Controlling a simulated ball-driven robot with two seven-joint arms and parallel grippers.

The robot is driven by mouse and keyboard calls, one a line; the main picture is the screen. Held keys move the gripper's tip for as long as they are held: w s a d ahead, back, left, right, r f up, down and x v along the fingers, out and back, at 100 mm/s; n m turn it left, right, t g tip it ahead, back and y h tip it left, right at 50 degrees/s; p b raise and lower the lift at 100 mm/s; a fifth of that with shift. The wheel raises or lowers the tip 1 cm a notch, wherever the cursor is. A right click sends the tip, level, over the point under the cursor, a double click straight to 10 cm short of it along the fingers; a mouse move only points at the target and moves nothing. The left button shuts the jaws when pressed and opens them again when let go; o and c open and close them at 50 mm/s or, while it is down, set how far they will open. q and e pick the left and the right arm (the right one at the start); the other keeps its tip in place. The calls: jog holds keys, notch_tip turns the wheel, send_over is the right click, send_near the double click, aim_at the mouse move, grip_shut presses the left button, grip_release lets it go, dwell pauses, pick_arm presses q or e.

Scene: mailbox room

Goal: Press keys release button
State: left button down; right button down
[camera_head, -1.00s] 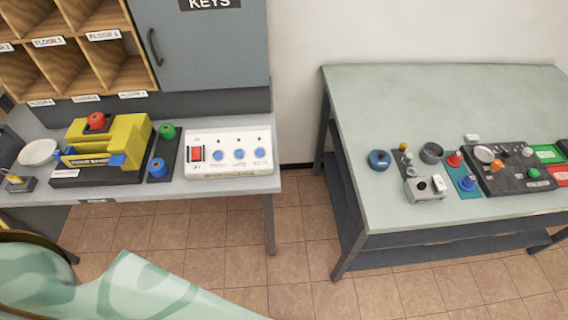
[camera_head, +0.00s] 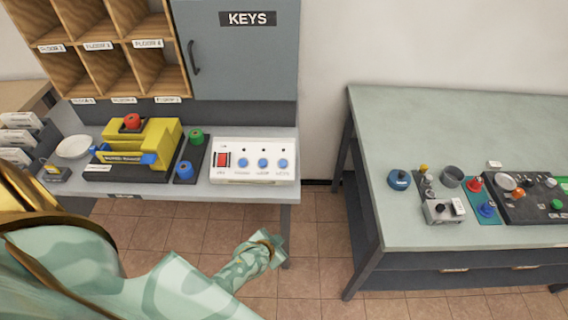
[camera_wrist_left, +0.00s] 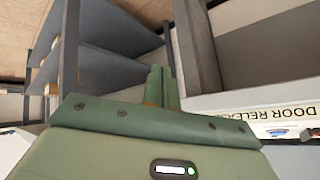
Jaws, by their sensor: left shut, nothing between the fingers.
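A white control panel (camera_head: 225,177) lies on the left bench, with a red switch (camera_head: 223,160) and three blue buttons in a row. The rightmost blue button, the keys one (camera_head: 283,163), sits near the panel's right end. My left gripper (camera_head: 278,246) is below and in front of the bench edge, apart from the panel. In the left wrist view, its narrow fingers (camera_wrist_left: 160,88) are shut and empty. A "DOOR RELEA…" label (camera_wrist_left: 285,115) and a blue button (camera_wrist_left: 278,133) show at that view's right edge. My right gripper is not in view.
A grey cabinet marked KEYS (camera_head: 240,55) stands above the bench. A yellow device (camera_head: 160,135) and green and blue knobs stand left of the panel. A second table (camera_head: 430,120) with several controls stands right, across a floor gap.

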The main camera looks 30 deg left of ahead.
pick_arm(q)
jog(key=w+a+r+m+t+y, duration=0.1)
jog(key=w+a+r+m+t, duration=0.1)
jog(key=w+a+r, duration=0.2)
jog(key=w+a+r+m+t+y, duration=0.1)
jog(key=w+a+r+m+t, duration=0.1)
jog(key=w+r, duration=0.8)
notch_tip(320, 180, up, 8)
jog(key=shift+w+a+r+m+t+y, duration=0.15)
jog(key=shift+a+m+t+y, duration=0.35)
jog(key=shift+a, duration=0.6)
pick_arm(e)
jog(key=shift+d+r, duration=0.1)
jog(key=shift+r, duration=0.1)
